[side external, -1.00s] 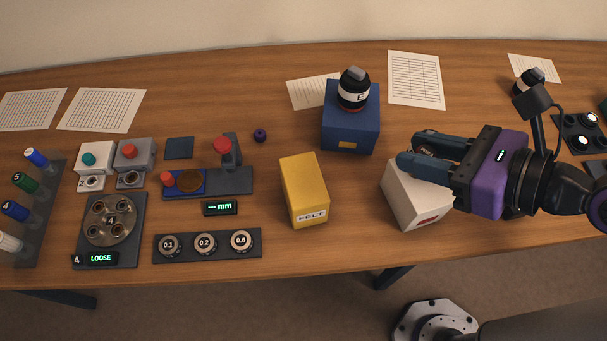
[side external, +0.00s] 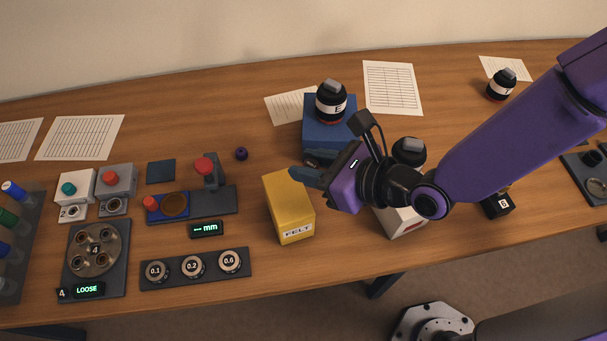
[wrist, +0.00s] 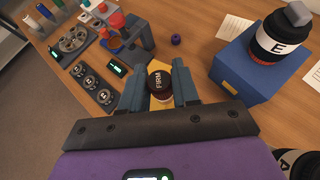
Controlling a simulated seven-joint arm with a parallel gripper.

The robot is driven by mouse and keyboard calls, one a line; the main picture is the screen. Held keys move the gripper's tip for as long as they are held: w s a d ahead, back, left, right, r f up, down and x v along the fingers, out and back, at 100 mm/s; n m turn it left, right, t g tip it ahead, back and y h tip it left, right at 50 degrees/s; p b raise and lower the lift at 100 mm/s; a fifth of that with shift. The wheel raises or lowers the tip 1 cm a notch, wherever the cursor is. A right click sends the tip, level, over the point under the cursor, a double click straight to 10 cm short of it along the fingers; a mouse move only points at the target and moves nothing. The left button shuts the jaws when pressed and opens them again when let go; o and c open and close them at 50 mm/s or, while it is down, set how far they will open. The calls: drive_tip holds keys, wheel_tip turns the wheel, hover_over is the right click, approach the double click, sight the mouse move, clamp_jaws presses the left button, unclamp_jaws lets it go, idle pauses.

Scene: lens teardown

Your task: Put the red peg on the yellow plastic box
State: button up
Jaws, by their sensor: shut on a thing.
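The yellow plastic box (side external: 288,207), labelled FELT, stands upright near the middle of the table. In the wrist view, part of the yellow box (wrist: 181,76) shows behind and below the fingers. My gripper (side external: 309,168) is above the box's upper right side. In the wrist view, my gripper (wrist: 160,88) is shut on the red peg (wrist: 160,80), which has a dark red round top marked FIRM. The peg is hidden by the fingers in the side view. Whether its underside touches the box cannot be told.
A blue box (side external: 318,128) with a black-and-white lens marked E on top stands just behind my gripper. A white box (side external: 408,222) is to the right, under my wrist. Left are a red-knobbed stand (side external: 208,190) and a weight rack (side external: 195,268).

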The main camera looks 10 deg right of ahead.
drive_tip(key=shift+w+a+f, duration=0.35)
drive_tip(key=shift+a+f, duration=0.15)
drive_tip(key=shift+f, duration=0.25)
drive_tip(key=shift+a+f, duration=0.1)
drive_tip(key=shift+f, duration=1.45)
drive_tip(key=shift+f, duration=0.1)
drive_tip(key=o, duration=1)
drive_tip(key=shift+o, duration=0.2)
drive_tip(key=shift+s+r, duration=0.15)
drive_tip(key=shift+r, duration=0.1)
drive_tip(key=v, duration=1.1)
drive_tip(key=shift+s+d, duration=0.2)
drive_tip(key=shift+d, duration=0.15)
drive_tip(key=shift+w+r, duration=0.1)
